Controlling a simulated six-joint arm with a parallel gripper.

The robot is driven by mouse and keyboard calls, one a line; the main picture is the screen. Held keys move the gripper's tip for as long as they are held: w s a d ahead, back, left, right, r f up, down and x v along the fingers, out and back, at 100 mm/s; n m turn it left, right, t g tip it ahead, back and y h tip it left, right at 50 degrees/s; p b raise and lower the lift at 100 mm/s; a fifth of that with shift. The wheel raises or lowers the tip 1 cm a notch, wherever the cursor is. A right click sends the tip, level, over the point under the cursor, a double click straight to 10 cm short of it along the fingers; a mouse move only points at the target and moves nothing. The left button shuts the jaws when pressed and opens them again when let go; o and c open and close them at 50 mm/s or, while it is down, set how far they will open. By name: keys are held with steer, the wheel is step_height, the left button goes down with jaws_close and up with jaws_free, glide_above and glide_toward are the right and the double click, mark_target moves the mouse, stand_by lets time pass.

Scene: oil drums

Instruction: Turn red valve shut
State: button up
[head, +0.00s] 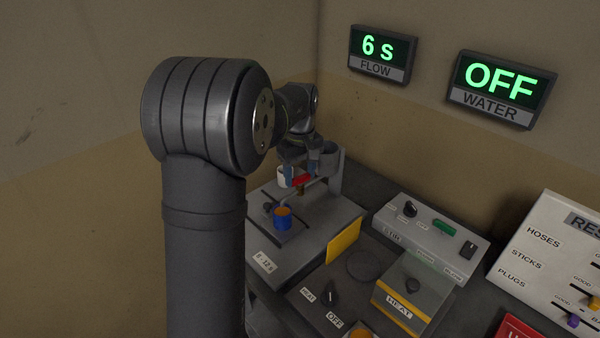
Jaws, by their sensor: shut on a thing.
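My gripper (301,171) points down at the far side of the bench and is shut on the red valve handle (301,181). The red handle lies between the bluish fingertips, and part of it is hidden by them. A white cup-like part (291,178) shows beside the handle. A grey bracket (336,178) stands just right of the gripper. The wall display for flow (378,52) reads 6 s. The wall display for water (497,88) reads OFF.
A blue container with an orange top (283,219) stands on the grey unit below the gripper. A yellow plate (343,241), a STIR box (430,235) and a HEAT box (409,295) are to the right. A labelled white board (550,262) leans at far right.

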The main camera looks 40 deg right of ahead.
mark_target(300, 176)
steer(key=m, duration=0.4)
steer(key=shift+m, duration=0.3)
steer(key=m, duration=0.3)
steer(key=shift+m, duration=0.3)
steer(key=m, duration=0.4)
steer(key=shift+m, duration=1.8)
steer(key=o, duration=0.7)
steer(key=shift+r, duration=0.15)
step_height(300, 176, up, 17)
